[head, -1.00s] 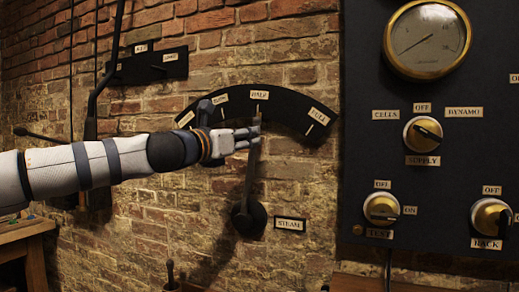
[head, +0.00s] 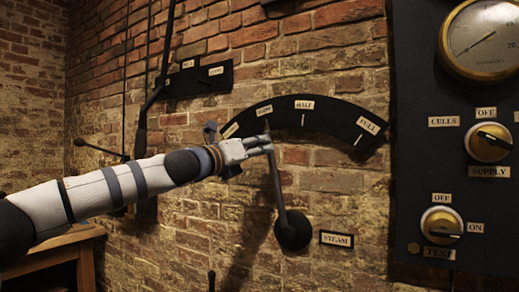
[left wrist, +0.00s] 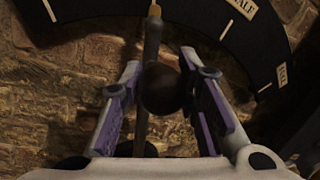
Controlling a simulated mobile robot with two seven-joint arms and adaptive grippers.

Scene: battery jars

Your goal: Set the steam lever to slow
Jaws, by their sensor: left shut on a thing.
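The steam lever (head: 279,190) is a dark rod rising from a round black pivot (head: 293,231) on the brick wall, tilted left of upright. Its tip appears just under the SLOW label (head: 264,110) on the black arc plate (head: 335,115); the mark there is hidden. My left gripper (head: 266,144) is shut on the lever near its top. In the left wrist view, the lever's dark ball knob (left wrist: 165,88) sits between the two purple-padded fingers, and a brass tip (left wrist: 153,32) points up over the arc plate. My right gripper is not in view.
The arc also has HALF (head: 304,104) and FULL (head: 368,125) labels to the right. A STEAM label (head: 336,239) is beside the pivot. A black dial panel (head: 415,180) stands at the right, and a wooden table (head: 75,235) at the lower left.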

